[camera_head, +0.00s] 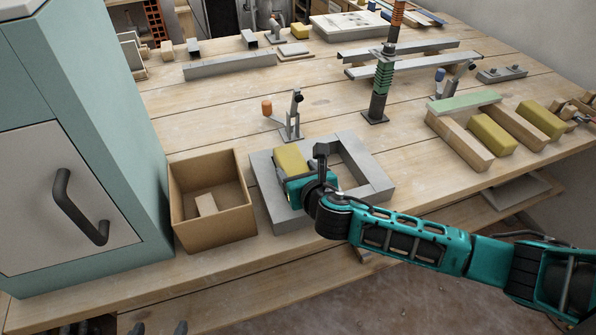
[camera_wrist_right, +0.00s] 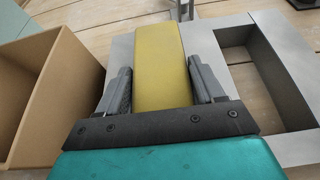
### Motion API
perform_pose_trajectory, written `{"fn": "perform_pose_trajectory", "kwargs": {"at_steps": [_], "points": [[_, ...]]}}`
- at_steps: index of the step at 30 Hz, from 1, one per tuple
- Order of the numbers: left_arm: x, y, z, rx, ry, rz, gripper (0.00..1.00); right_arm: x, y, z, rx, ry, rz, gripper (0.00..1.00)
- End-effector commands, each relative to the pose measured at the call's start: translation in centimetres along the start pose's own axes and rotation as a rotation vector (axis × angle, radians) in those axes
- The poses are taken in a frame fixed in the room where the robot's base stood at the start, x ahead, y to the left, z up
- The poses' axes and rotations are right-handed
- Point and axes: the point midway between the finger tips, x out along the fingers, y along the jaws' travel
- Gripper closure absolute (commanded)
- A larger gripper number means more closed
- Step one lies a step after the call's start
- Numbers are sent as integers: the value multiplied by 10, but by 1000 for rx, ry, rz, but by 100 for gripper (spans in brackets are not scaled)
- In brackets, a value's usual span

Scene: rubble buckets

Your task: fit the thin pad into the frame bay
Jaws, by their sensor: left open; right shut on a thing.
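The grey frame (camera_head: 377,186) lies flat on the workbench. Its right-hand opening is empty, also in the right wrist view (camera_wrist_right: 233,37). A yellow pad (camera_head: 290,158) is at the left part of the frame. My right gripper (camera_head: 297,181) is shut on it; in the right wrist view the pad (camera_wrist_right: 160,65) sits between both fingers. The gripper hides the pad's near end, and I cannot tell whether the pad is above the frame or down in it. Dark tips at the bottom edge look like my left gripper (camera_head: 158,328), apart and empty.
A cardboard box (camera_head: 213,239) with a small wooden block stands just left of the frame. A teal cabinet (camera_head: 95,130) is further left. A toggle clamp (camera_head: 291,122) and a post with a green spring (camera_head: 382,80) stand behind. Wooden blocks and yellow pads (camera_head: 491,134) lie at the right.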

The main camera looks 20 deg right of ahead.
Motion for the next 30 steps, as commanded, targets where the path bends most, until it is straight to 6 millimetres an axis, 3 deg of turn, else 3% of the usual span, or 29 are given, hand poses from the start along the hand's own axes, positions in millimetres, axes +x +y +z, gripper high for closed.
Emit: {"fn": "perform_pose_trajectory", "kwargs": {"at_steps": [14, 15, 23, 30], "points": [[3, 0, 5, 0, 0, 0, 24, 5, 0, -13, 0, 1, 0, 64], [3, 0, 4, 0, 0, 0, 24, 5, 0, -12, 1, 1, 0, 30], [3, 0, 4, 0, 0, 0, 24, 4, 0, -14, 0, 5, 0, 5], [1, 0, 1, 0, 0, 0, 24, -14, 1, -15, -2, 9, 3, 3]]}}
